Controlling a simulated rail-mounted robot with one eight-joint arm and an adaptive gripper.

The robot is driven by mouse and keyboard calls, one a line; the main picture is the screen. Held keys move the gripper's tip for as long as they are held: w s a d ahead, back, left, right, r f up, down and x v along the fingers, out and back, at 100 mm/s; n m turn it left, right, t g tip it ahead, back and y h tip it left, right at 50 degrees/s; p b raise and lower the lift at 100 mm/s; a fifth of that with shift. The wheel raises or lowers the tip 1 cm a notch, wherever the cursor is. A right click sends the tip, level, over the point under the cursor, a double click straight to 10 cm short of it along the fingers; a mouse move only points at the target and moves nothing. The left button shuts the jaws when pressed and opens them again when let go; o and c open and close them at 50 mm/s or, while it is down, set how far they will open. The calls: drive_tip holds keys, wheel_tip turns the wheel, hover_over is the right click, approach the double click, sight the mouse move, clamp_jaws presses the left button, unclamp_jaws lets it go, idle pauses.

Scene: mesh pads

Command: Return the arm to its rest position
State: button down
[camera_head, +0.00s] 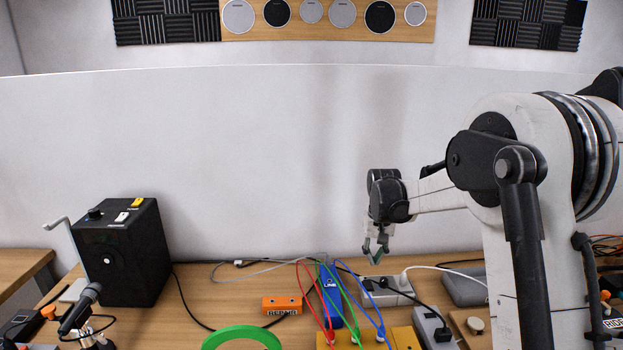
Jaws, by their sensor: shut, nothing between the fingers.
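My arm (440,190) comes in from the right side and reaches left over the back of the wooden table. My gripper (374,258) hangs at its end, pointing down, above the cables and a white power strip. Its fingers are small in the picture and hold nothing. It appears apart from the things below it.
A black box (121,250) with a crank stands at the left. A blue box (331,297), an orange box (282,304), a green ring (242,335), a white power strip (386,291) and several colored cables crowd the table's middle. A microphone (80,309) is at front left.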

drive_tip(key=s+r+t, duration=0.3)
drive_tip(key=s+r, duration=1.2)
drive_tip(key=s, duration=0.4)
drive_tip(key=s+f+t, duration=0.2)
drive_tip(key=s+t, duration=0.1)
drive_tip(key=s, duration=1.6)
drive_tip(key=shift+s+f+t, duration=0.3)
drive_tip(key=shift+f, duration=0.1)
